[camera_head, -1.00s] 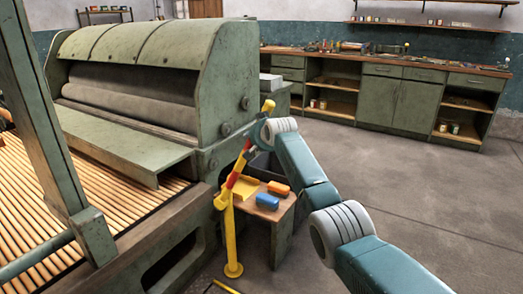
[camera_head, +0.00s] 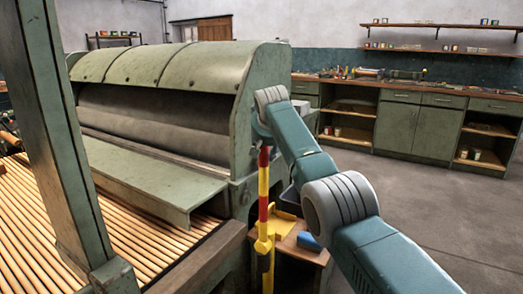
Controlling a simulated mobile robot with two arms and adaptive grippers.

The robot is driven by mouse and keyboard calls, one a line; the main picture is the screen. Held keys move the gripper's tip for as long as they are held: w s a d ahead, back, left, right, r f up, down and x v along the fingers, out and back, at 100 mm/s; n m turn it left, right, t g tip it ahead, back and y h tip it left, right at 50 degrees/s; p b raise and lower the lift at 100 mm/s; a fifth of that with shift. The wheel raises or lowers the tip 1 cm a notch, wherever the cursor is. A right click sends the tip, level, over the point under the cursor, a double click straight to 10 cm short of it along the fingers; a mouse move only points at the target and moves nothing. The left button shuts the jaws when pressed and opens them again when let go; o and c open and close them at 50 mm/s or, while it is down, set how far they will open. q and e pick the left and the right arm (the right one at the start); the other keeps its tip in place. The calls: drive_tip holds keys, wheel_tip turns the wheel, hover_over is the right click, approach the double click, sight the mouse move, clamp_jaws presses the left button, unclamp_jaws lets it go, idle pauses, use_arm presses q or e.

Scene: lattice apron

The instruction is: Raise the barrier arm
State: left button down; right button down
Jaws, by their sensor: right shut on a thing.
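The barrier arm (camera_head: 263,191), striped red and yellow, stands almost straight up beside the green machine. Its lower end meets the yellow post (camera_head: 268,262), which runs down out of the picture. My right gripper (camera_head: 262,140) is at the upper end of the barrier arm and shut on it. My own wrist and the machine's dark side partly hide the fingers. My left gripper is not in view.
The green roller machine (camera_head: 165,70) stands close on the left, with a bed of wooden rollers (camera_head: 60,225). Grey floor (camera_head: 430,220) is clear at right.

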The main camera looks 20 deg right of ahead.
drive_tip(key=shift+w+a+r, duration=0.1)
drive_tip(key=shift+a+r, duration=0.1)
drive_tip(key=c, duration=1.5)
unclamp_jaws()
drive_tip(key=o, duration=0.4)
drive_tip(key=shift+w+a, duration=0.1)
drive_tip(key=shift+w, duration=0.05)
drive_tip(key=shift+w+a+f, duration=0.1)
drive_tip(key=shift+f, duration=0.05)
drive_tip(key=v, duration=1.2)
